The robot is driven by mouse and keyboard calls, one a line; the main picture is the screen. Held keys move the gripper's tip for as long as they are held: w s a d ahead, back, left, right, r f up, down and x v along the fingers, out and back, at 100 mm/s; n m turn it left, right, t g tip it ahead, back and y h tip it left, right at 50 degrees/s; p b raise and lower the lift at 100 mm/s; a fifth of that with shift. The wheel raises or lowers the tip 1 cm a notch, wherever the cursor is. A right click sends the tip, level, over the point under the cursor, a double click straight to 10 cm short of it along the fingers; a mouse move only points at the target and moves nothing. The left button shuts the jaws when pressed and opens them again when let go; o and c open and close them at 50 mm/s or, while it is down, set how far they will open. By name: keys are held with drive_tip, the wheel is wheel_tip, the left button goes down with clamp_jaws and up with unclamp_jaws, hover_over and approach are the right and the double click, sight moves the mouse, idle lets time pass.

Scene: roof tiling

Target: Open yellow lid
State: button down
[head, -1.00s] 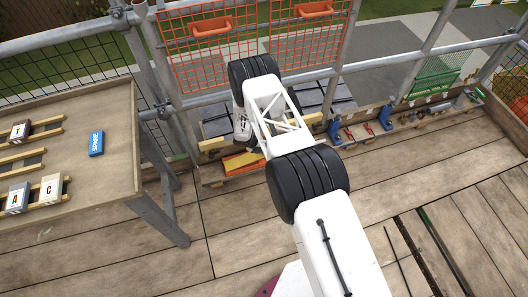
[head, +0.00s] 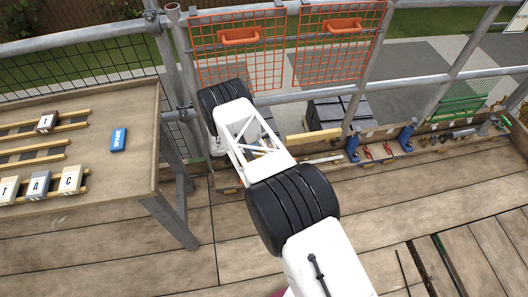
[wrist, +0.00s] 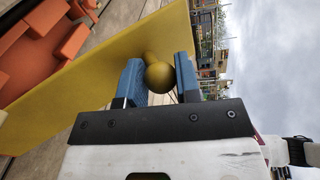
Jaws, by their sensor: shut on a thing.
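The yellow lid (wrist: 95,65) is a flat panel that fills the left and middle of the wrist view and stands tilted. A round yellow knob (wrist: 160,76) sticks out from it. My gripper (wrist: 160,78) has its two blue fingers on either side of the knob and is shut on it. An orange container with compartments (wrist: 45,50) shows beyond the lid at the left of the wrist view. In the head view my arm hides the gripper, the lid and most of the container.
A workbench (head: 140,130) at the left holds lettered blocks on wooden rails and a blue SPARE block (head: 118,140). Orange mesh gates (head: 240,50) and scaffold rails stand behind. Tools and blue clamps (head: 353,145) line the ledge at right. The plank deck in front is mostly clear.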

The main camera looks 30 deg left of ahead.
drive_tip(key=s+a+r+t+h, duration=0.1)
drive_tip(key=s+a+t+h, duration=0.1)
drive_tip(key=s+a, duration=0.3)
drive_tip(key=shift+a+r+h, duration=0.15)
drive_tip(key=shift+r+h, duration=0.25)
drive_tip(key=shift+s, duration=0.1)
drive_tip(key=c, duration=0.8)
unclamp_jaws()
drive_tip(key=shift+r, duration=0.15)
drive_tip(key=s+d+r, duration=0.4)
drive_tip(key=s+d, duration=0.5)
drive_tip(key=d, duration=0.3)
drive_tip(key=shift+s+d+r, duration=0.3)
drive_tip(key=shift+d+r, duration=0.05)
drive_tip(key=shift+d, duration=0.05)
